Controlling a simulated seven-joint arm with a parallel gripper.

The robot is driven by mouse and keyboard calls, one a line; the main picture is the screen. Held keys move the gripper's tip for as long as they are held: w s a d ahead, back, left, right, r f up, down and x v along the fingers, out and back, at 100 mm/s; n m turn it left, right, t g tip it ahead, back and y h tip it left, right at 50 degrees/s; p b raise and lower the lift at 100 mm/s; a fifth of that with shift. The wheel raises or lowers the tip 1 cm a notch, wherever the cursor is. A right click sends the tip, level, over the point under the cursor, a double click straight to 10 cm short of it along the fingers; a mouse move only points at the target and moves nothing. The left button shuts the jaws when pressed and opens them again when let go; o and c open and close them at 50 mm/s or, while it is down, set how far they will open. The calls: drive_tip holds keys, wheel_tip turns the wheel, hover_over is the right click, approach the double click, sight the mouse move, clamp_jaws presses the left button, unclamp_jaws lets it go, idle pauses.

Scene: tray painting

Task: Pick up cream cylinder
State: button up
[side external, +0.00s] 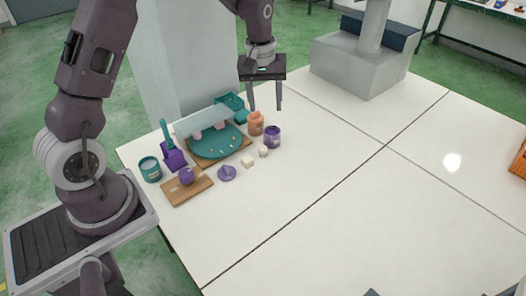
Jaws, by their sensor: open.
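Two small cream pieces lie on the white table to the right of the round teal tray (213,150). The one farther back (264,151), near the purple jar, looks rounded and may be the cream cylinder. The nearer cream piece (248,162) looks more block-like. Both are too small to be sure of their shape. My gripper (265,107) is open and empty, pointing down. It appears above the orange and purple jars in the picture, apart from both cream pieces.
An orange jar (256,124) and a purple jar (273,137) stand close behind the cream pieces. A purple dish (227,173), a wooden board (178,195) with a purple ball (186,176), and a teal jar (150,169) are nearby.

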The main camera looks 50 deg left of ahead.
sight(263, 147)
drive_tip(key=a+f+n, duration=0.1)
drive_tip(key=f, duration=0.3)
drive_tip(key=w+a+f, duration=0.1)
drive_tip(key=f, duration=0.3)
drive_tip(key=w+a+f+n+g, duration=0.1)
drive_tip(key=f, duration=0.4)
drive_tip(key=shift+w+a+n, duration=0.15)
drive_tip(key=shift+a+n, duration=0.15)
drive_tip(key=shift+a, duration=0.05)
wheel_tip(263, 147, down, 7)
drive_tip(key=shift+f, duration=0.2)
clamp_jaws()
